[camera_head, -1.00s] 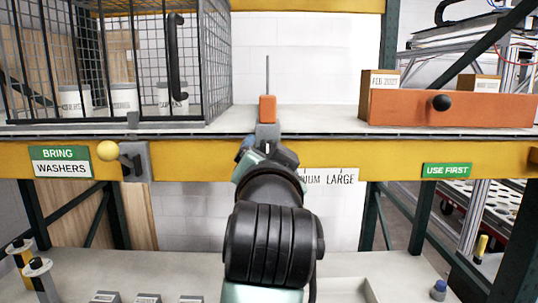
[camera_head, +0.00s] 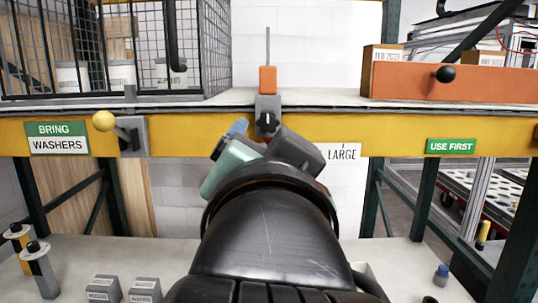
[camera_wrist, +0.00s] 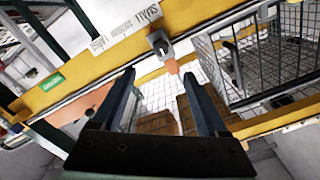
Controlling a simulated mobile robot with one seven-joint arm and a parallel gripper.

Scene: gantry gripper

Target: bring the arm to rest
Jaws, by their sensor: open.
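My arm (camera_head: 270,225) fills the lower middle of the head view, large and close, with its black links in front. Its teal and grey wrist part (camera_head: 232,165) is in front of the lower edge of the yellow beam. The gripper fingers are hidden in the head view. In the wrist view my gripper (camera_wrist: 158,78) is open, its two dark fingers wide apart. Nothing is seen between them that it holds. Beyond the fingertips, an orange block on a grey bracket (camera_wrist: 160,42) shows at the yellow beam; whether it is touched cannot be told.
A wire cage (camera_head: 215,50) stands on the upper shelf at left, with white tubs inside. An orange drawer (camera_head: 440,85) with boxes is at right. A yellow-knobbed lever (camera_head: 104,121) sticks out from the yellow beam (camera_head: 400,140). Small grey blocks (camera_head: 145,290) lie on the lower shelf.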

